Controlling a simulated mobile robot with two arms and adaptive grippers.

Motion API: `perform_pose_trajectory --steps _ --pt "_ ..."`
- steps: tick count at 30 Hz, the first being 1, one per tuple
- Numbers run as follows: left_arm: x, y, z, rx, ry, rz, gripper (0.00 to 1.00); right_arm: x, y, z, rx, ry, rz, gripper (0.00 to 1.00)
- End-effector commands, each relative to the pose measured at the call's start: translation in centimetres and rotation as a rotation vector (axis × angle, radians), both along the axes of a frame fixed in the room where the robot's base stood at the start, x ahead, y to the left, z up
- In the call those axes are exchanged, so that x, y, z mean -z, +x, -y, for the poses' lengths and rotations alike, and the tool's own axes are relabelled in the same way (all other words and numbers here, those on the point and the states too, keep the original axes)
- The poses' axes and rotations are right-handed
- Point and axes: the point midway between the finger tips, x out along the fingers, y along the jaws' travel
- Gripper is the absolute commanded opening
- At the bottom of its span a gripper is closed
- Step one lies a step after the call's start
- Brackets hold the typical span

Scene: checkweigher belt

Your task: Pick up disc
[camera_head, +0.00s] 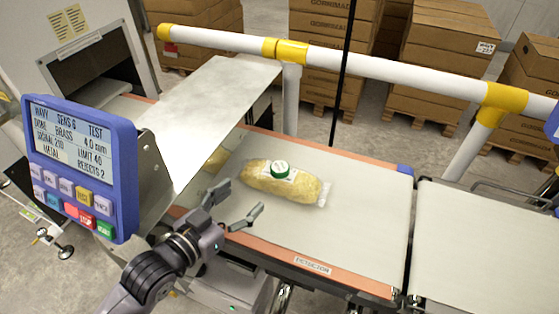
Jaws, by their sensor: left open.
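A green disc with a white centre (281,169) lies on top of a yellow package in clear wrap (262,180). The package rests on the pale conveyor belt (350,220) in the middle of the head view. My left gripper (240,203) is open and empty at the belt's near edge. Its two fingers are spread, nearer to me than the package and apart from the disc. My right gripper is not in view.
A blue-framed display panel (120,140) stands at the left. A tilted metal plate (205,105) rises over the belt's left part, with another yellow item (217,158) partly under it. A white and yellow rail (350,65) runs behind. The belt's right part is clear.

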Motion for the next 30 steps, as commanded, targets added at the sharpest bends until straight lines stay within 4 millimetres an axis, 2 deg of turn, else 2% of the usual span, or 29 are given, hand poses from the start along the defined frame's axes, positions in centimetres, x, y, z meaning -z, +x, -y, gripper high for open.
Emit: perform_pose_trajectory --steps 3,6,8,12,19,23,30 --pt "0.2 2.3 1.5 -0.001 -0.002 0.003 0.65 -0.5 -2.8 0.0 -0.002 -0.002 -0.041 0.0" --pt "0.6 4.1 2.7 -0.001 -0.002 0.002 0.65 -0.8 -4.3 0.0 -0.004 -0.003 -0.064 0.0" --pt "0.9 5.2 3.4 -0.001 -0.001 0.002 0.65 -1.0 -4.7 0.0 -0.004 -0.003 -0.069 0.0" --pt "1.6 7.2 4.7 -0.001 0.001 0.001 0.65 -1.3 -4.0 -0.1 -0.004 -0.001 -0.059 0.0" --pt "2.1 8.4 5.6 0.0 0.003 -0.001 0.65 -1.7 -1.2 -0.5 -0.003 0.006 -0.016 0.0" --pt "2.4 9.5 6.1 -0.001 0.002 0.0 0.65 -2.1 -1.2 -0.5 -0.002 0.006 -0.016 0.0" --pt "3.5 12.1 7.5 -0.001 0.002 0.0 0.65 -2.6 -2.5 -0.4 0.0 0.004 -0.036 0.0"
